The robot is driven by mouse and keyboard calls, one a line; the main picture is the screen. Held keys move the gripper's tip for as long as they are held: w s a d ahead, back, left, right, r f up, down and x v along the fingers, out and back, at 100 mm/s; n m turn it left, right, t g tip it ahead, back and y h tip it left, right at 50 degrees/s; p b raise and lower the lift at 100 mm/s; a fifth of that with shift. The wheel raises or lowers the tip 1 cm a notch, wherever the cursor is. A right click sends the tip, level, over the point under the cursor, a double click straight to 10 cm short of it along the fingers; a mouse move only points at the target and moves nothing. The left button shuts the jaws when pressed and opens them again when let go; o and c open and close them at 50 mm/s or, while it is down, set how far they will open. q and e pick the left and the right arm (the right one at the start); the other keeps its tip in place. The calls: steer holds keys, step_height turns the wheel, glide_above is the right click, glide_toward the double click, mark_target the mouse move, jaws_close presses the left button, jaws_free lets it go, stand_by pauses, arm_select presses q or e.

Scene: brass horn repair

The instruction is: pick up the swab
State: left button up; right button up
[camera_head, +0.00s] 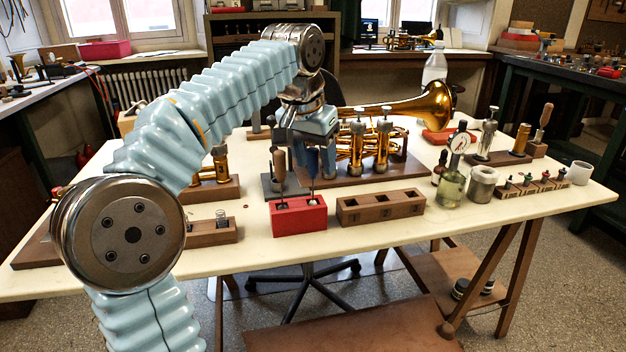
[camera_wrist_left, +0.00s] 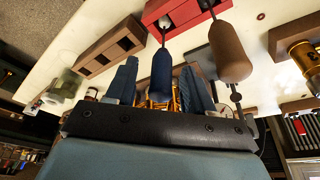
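A red block (camera_head: 299,216) on the cream table holds two upright handled tools. The blue-handled one (camera_head: 313,162) has a thin shaft and a pale end at its hole, which looks like the swab. The other has a brown handle (camera_head: 279,166). My left gripper (camera_head: 309,145) is above the block, pointing down. In the left wrist view its fingers (camera_wrist_left: 160,72) are spread on either side of the blue handle (camera_wrist_left: 161,78), with a gap at each side. The brown handle (camera_wrist_left: 229,50) is outside the fingers, to the right. My right gripper is not in view.
A brown block with square holes (camera_head: 380,207) stands right of the red block. Behind it a brass horn (camera_head: 420,106) rests on a stand. A glass jar (camera_head: 450,188) and dial gauge are farther right. The table's front strip is clear.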

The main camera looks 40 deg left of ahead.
arm_select(q)
jaws_close()
steer(key=shift+r, duration=0.15)
step_height(320, 180, up, 8)
steer(key=p, duration=0.3)
steer(key=shift+r, duration=1.55)
